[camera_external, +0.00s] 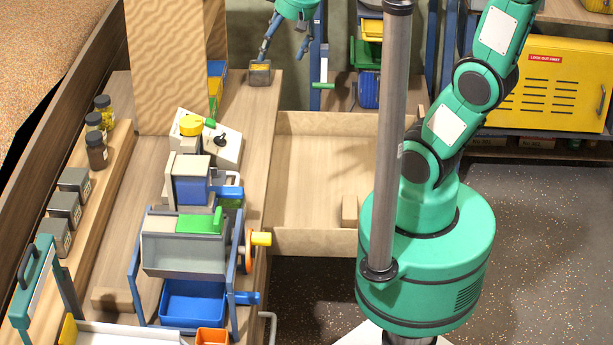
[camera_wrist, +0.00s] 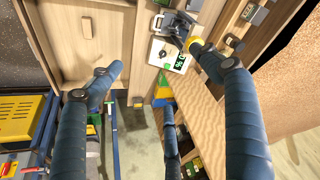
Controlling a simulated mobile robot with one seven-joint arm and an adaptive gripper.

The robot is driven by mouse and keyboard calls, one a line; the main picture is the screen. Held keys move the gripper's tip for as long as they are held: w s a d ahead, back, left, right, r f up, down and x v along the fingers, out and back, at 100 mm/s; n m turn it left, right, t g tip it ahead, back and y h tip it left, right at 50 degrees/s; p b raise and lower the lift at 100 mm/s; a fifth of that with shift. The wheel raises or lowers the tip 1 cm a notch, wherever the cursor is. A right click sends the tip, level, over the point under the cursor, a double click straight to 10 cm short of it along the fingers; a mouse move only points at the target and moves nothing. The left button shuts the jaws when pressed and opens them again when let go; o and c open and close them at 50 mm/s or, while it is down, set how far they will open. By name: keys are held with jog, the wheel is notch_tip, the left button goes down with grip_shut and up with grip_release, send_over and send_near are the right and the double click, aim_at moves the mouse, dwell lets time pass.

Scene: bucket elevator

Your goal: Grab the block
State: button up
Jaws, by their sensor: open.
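A small tan wooden block (camera_external: 349,212) stands in the front right corner of the open wooden drawer (camera_external: 310,241). A small brown piece that looks like this block (camera_wrist: 87,26) shows in the drawer in the wrist view, near the upper left. My gripper (camera_external: 285,56) is at the top of the external view, above the far end of the bench, well away from the block. Its blue fingers (camera_wrist: 165,85) are spread open and hold nothing. A second wooden block (camera_external: 110,300) lies on the bench at the near left.
The bucket elevator (camera_external: 190,245) fills the near bench, left of the drawer. A grey post (camera_external: 388,130) stands just right of the block.

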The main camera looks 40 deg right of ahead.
jog(key=w+a+f+n+g+p, duration=0.1)
jog(key=w+a+f, duration=0.1)
jog(key=w+a, duration=0.45)
jog(key=w+a+f+n+p, duration=0.1)
jog(key=w+a+p, duration=0.15)
jog(key=a, duration=0.65)
jog(key=n+g+h+p, duration=0.1)
jog(key=n+g+p, duration=0.2)
jog(key=n+p, duration=0.25)
send_over(107, 290)
notch_tip(107, 290, down, 33)
jog(key=shift+r, duration=0.2)
jog(key=shift+f+p, duration=0.4)
jog(key=shift+f, duration=3.9)
